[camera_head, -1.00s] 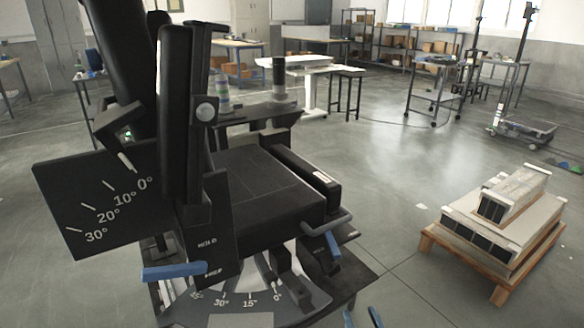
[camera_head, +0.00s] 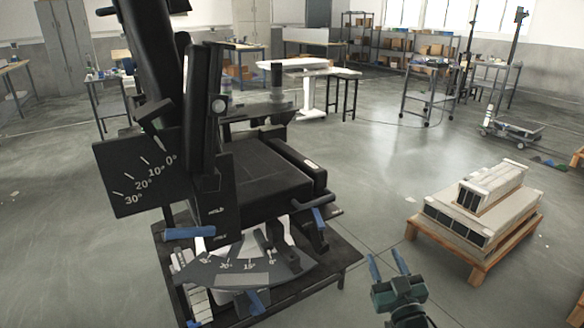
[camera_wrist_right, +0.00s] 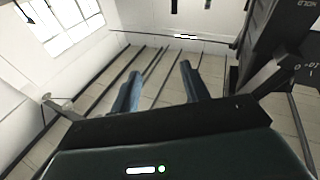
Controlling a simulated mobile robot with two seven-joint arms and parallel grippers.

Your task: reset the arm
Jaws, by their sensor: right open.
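A black machine with a tall tilted arm (camera_head: 150,50) stands on a dark base at left centre in the head view. It has a flat black bed (camera_head: 262,185), an upright angle plate (camera_head: 135,175) marked 0° to 30°, and a curved scale (camera_head: 235,275) below. Blue handles show on its left (camera_head: 189,233), front (camera_head: 257,301) and right (camera_head: 312,209). My right gripper (camera_head: 386,260) is open and empty, right of the machine's base and apart from it. Its two blue fingers also show spread in the right wrist view (camera_wrist_right: 159,85). My left gripper is not in view.
A wooden pallet (camera_head: 478,268) with stacked pale blocks (camera_head: 490,190) stands at right. Benches, shelves (camera_head: 385,45) and a wheeled cart (camera_head: 432,90) are at the back.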

